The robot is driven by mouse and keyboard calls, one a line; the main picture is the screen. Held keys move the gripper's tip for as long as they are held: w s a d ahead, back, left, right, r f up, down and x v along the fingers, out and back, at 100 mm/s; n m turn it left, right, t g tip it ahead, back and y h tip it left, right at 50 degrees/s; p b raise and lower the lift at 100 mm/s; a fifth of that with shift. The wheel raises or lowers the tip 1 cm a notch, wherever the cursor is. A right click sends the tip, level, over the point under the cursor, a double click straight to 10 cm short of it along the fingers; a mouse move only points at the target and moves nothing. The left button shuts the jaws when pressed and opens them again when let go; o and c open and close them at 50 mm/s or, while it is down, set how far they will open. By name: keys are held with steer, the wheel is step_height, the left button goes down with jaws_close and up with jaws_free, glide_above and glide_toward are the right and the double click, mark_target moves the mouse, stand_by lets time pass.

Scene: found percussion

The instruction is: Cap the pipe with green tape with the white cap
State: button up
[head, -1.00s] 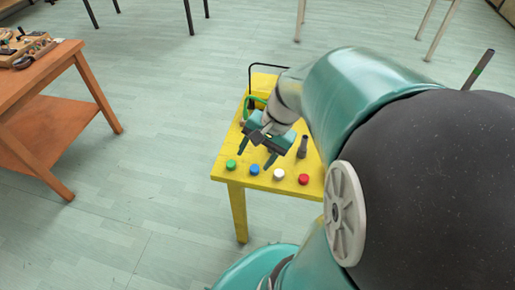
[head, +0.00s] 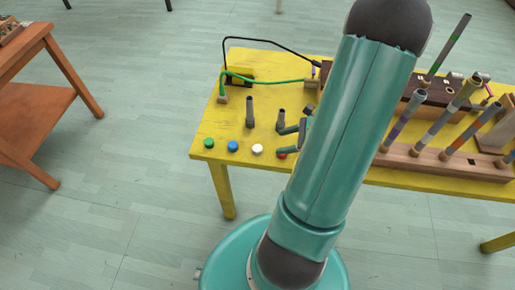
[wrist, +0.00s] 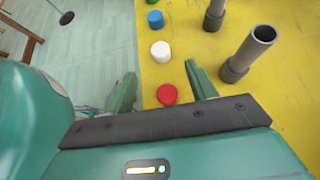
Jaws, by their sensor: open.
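The white cap (head: 257,150) sits on the yellow table near its front edge, between the blue cap and the red cap. In the wrist view the white cap (wrist: 160,51) lies just beyond my fingertips. My gripper (wrist: 160,72) is open and empty, its fingers either side of the red cap (wrist: 167,94) as seen from the wrist; I cannot tell its height. In the head view my arm partly hides my gripper (head: 281,142). A tall dark pipe with a green band (head: 447,44) leans at the back right, its lower end near a dark box.
Green (head: 208,143) and blue (head: 232,146) caps sit left of the white one. Two short grey pipes (head: 250,112) stand behind the caps. A wooden rack (head: 430,160) holds several banded pipes at right. A black wire frame and green hose (head: 262,80) are at the back left.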

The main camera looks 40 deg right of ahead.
mark_target(259, 148)
steer(key=x, duration=0.9)
steer(key=shift+w+a+f, duration=0.1)
steer(key=shift+f, duration=0.15)
steer(key=c, duration=1)
